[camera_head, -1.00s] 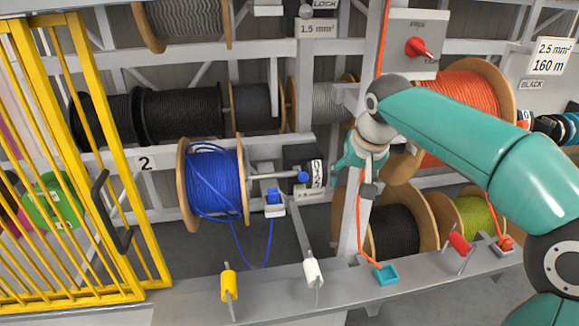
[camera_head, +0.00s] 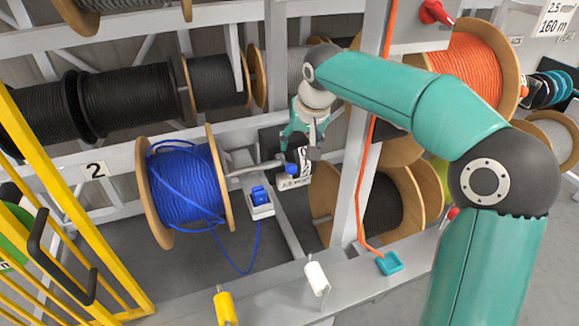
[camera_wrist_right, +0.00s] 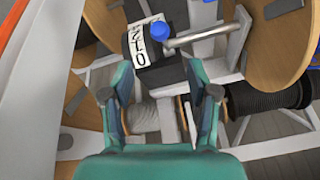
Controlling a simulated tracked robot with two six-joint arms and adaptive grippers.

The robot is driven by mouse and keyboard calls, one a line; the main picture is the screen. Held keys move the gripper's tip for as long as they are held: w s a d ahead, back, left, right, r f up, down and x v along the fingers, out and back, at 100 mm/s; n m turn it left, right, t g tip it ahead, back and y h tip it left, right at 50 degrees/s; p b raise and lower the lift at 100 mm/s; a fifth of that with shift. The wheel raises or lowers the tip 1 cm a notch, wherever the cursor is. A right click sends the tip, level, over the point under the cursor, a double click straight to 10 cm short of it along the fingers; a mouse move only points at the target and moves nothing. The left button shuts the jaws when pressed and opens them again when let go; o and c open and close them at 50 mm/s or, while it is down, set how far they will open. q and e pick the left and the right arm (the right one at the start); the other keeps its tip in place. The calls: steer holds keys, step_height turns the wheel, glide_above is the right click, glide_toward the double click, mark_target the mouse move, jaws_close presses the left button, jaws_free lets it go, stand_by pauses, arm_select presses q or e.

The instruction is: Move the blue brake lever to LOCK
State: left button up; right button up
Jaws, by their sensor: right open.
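The brake lever is a grey bar with a blue knob (camera_head: 291,169), beside the blue cable reel (camera_head: 187,185). In the wrist view the knob (camera_wrist_right: 162,32) is at top centre, its bar running right. Behind the knob is a black box with a white marked plate (camera_wrist_right: 146,42); I cannot read LOCK on it. My right gripper (camera_head: 302,146) is just above and beside the knob in the head view, partly hidden by its own wrist. In the wrist view its two fingers (camera_wrist_right: 160,85) are apart and empty, with the knob beyond them. My left gripper is not in view.
A small blue-topped switch (camera_head: 260,197) sits below the lever. A grey post with an orange cable (camera_head: 367,170) stands right of my gripper. A black reel (camera_head: 375,205) is low behind it. A yellow gate (camera_head: 75,210) is at left. White (camera_head: 317,278) and yellow (camera_head: 225,308) handles line the front rail.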

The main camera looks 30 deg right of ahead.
mark_target(292, 165)
steer(key=p+x, duration=0.2)
steer(key=x, duration=1.1)
steer(key=shift+w, duration=0.1)
steer(key=shift+c, duration=0.3)
jaws_close()
steer(key=shift+a, duration=0.1)
